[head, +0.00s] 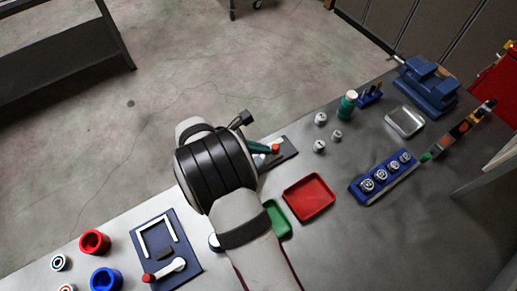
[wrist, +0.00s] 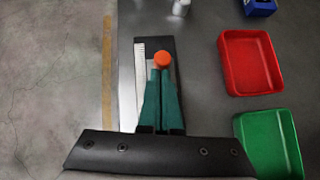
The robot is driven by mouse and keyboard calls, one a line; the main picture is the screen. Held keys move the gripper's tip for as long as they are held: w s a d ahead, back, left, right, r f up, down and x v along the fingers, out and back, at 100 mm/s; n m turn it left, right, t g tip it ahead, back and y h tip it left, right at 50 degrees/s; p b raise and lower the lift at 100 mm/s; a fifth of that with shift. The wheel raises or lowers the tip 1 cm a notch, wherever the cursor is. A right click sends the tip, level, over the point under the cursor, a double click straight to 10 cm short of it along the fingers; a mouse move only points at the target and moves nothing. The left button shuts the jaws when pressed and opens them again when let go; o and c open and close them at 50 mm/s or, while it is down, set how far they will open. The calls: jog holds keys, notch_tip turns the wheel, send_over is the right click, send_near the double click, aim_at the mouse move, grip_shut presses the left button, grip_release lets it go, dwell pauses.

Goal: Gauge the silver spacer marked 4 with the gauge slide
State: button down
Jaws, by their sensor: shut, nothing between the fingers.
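The gauge slide (head: 288,152) is a dark plate at the table's edge. In the wrist view its plate (wrist: 142,70) carries a white scale along the left side and an orange-red knob (wrist: 162,60). My gripper (wrist: 160,73) has teal fingers, shut and empty, with their tips right at the knob; I cannot tell whether they touch it. In the head view the gripper (head: 268,148) also reaches the knob. Silver spacers stand loose (head: 320,119) and in a blue rack (head: 362,197). No mark 4 is readable. My arm covers part of the slide's surroundings.
A red tray (head: 309,197) and a green tray (head: 278,219) lie near the slide. A blue board (head: 150,268) and red and blue cups are at lower left.

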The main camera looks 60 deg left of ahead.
jog(key=shift+w, duration=0.35)
jog(key=v, duration=1)
jog(key=shift+s, duration=0.4)
notch_tip(320, 180, up, 6)
jog(key=shift+f, duration=0.1)
